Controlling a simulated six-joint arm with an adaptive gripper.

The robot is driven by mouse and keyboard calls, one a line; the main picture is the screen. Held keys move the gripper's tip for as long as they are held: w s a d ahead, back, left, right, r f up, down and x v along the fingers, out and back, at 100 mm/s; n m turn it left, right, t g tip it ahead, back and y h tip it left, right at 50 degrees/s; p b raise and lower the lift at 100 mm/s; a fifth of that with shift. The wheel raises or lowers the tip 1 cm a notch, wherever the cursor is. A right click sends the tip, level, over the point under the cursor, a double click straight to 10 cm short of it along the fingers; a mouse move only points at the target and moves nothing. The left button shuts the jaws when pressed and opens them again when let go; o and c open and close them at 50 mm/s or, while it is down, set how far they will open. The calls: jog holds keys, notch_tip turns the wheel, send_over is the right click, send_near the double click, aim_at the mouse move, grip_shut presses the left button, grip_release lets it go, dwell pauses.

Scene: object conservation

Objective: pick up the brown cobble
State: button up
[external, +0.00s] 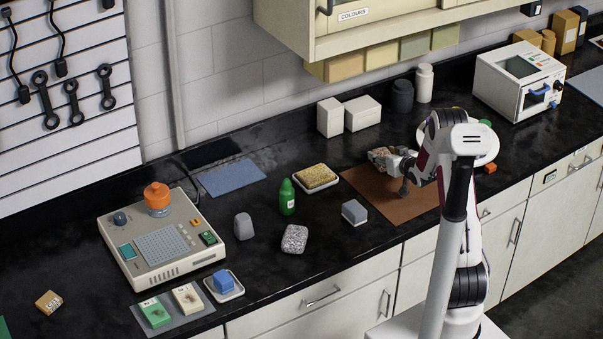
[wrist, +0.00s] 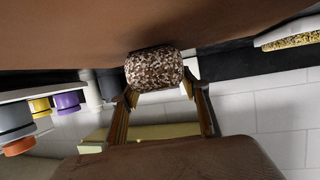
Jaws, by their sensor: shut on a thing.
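The brown cobble (wrist: 153,70) is rounded and speckled brown and white. In the wrist view it sits between the two fingertips of my gripper (wrist: 158,92), which is shut on it. In the external view my gripper (external: 392,160) is over the brown mat (external: 372,192), left of my upright arm. The cobble shows only as a small speckled patch (external: 380,154) at its fingers there. The cobble appears raised off the mat, but the exact gap is hard to tell.
A white plate (external: 487,158) stands right of the mat, partly behind my arm. White boxes (external: 362,113) stand behind.

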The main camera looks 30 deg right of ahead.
aim_at(384, 154)
jog(key=shift+r, duration=0.25)
notch_tip(384, 154, up, 10)
jog(key=shift+f, duration=0.15)
dwell(0.5)
